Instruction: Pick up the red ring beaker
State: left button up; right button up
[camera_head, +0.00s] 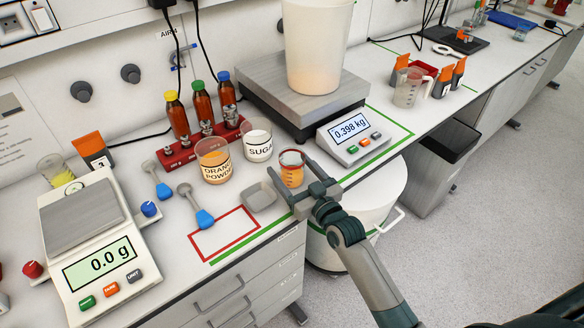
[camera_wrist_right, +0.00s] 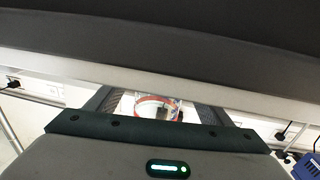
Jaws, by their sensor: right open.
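The red ring beaker (camera_head: 291,166) is a small clear beaker with a red band near its rim and orange contents. It stands near the front edge of the white bench. My right gripper (camera_head: 294,182) is open around the beaker, with a finger on either side. In the right wrist view, the beaker's red ring (camera_wrist_right: 158,101) shows between the two dark fingers. I cannot tell whether either finger touches it. The beaker's lower part is partly hidden by the gripper. My left gripper is not in view.
The orange powder beaker (camera_head: 214,163) and sugar beaker (camera_head: 257,142) stand close behind left. A grey dish (camera_head: 258,197) lies just left of the gripper. A scale showing 0.398 kg (camera_head: 348,130) stands behind right. A red-outlined rectangle (camera_head: 224,233) on the bench is empty.

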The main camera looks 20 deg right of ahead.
aim_at(292, 159)
jog(key=c, duration=1.3)
jog(key=shift+o, duration=0.2)
jog(key=shift+r, duration=0.15)
